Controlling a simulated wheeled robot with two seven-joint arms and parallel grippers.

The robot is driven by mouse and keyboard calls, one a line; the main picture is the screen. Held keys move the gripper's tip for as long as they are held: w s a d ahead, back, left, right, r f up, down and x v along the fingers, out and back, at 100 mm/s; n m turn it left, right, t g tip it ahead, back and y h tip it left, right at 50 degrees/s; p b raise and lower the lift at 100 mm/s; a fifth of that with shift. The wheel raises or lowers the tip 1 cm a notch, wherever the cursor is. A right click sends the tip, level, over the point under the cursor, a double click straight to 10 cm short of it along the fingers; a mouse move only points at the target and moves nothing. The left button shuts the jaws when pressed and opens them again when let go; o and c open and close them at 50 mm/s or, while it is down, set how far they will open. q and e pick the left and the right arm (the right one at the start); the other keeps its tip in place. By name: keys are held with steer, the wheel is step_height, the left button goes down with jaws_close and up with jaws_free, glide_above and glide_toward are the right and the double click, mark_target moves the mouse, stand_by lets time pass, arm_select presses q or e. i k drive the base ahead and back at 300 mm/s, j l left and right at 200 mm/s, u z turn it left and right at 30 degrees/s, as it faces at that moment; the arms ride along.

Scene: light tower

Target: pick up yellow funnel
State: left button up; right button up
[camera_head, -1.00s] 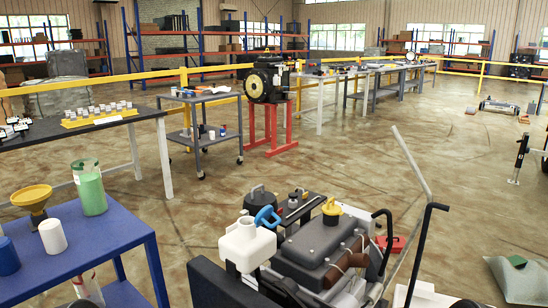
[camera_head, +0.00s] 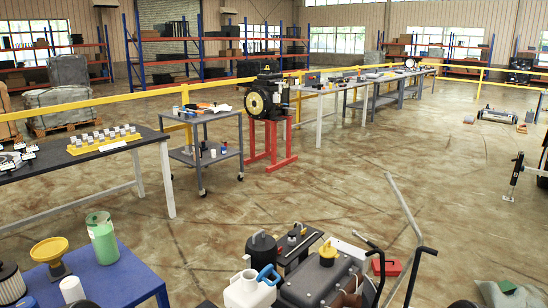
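The yellow funnel (camera_head: 50,254) stands upright, wide mouth up, on the blue table (camera_head: 128,275) at the lower left. A white cylindrical container (camera_head: 72,289) is just in front of it to the right. A green bottle (camera_head: 102,238) stands behind it to the right. A dark-topped filter-like cylinder (camera_head: 10,282) is to its left at the picture edge. Neither of my grippers shows in the head view.
A generator-like machine (camera_head: 325,280) with a white jug (camera_head: 248,290) is at the lower middle. A grey cart (camera_head: 205,155) and a dark-topped workbench (camera_head: 85,150) stand beyond the blue table. Open floor (camera_head: 190,235) lies between them.

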mark_target(50, 251)
steer(key=u, duration=1.4)
